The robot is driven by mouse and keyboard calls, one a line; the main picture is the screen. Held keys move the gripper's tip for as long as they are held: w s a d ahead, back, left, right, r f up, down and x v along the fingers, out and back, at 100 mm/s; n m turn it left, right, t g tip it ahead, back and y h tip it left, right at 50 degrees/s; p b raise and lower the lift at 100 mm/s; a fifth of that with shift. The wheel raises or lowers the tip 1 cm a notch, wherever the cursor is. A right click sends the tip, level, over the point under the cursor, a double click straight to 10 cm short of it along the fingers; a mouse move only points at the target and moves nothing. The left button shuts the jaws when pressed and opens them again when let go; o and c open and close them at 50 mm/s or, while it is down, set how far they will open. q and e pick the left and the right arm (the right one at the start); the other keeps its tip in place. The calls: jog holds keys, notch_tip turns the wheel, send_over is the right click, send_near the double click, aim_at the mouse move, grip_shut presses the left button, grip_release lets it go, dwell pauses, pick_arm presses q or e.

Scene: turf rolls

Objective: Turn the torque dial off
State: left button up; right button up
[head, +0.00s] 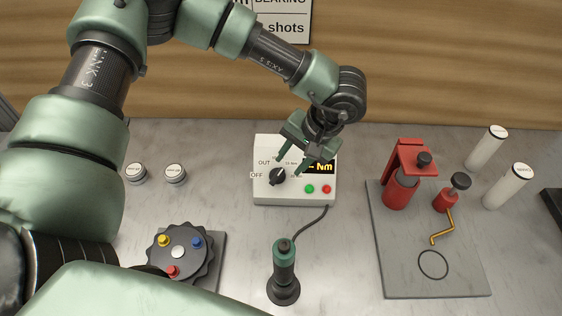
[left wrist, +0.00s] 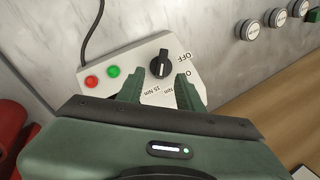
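The torque dial (head: 278,177) is a black knob on the front of a white control box (head: 262,197). OFF and OUT labels stand at its left in the head view, with Nm labels at its right. I cannot tell for sure which label its pointer faces. My left gripper (head: 291,167) is over the box, close to the dial, its fingers apart and empty. In the left wrist view the dial (left wrist: 160,64) shows just beyond the gap between the fingertips (left wrist: 158,85). The gripper partly hides the labels and the Nm display (head: 321,167). My right gripper is not in view.
Green (head: 309,189) and red (head: 326,189) buttons sit beside the dial. A corded green-black tool (head: 284,268) stands in front. A round fixture with coloured knobs (head: 180,252) is at left. A grey board with red fixtures (head: 400,275) is at right.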

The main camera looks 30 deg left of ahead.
aim_at(277, 176)
pick_arm(q)
jog(key=x, duration=0.2)
jog(key=p+x, duration=0.1)
jog(key=x, duration=0.1)
jog(key=p+x, duration=0.1)
jog(key=x, duration=0.2)
jog(key=shift+s+a+r, duration=0.1)
jog(key=shift+a+r, duration=0.05)
jog(key=shift+a, duration=0.1)
jog(key=shift+a+f, duration=0.1)
jog(key=shift+f, duration=0.35)
grip_shut()
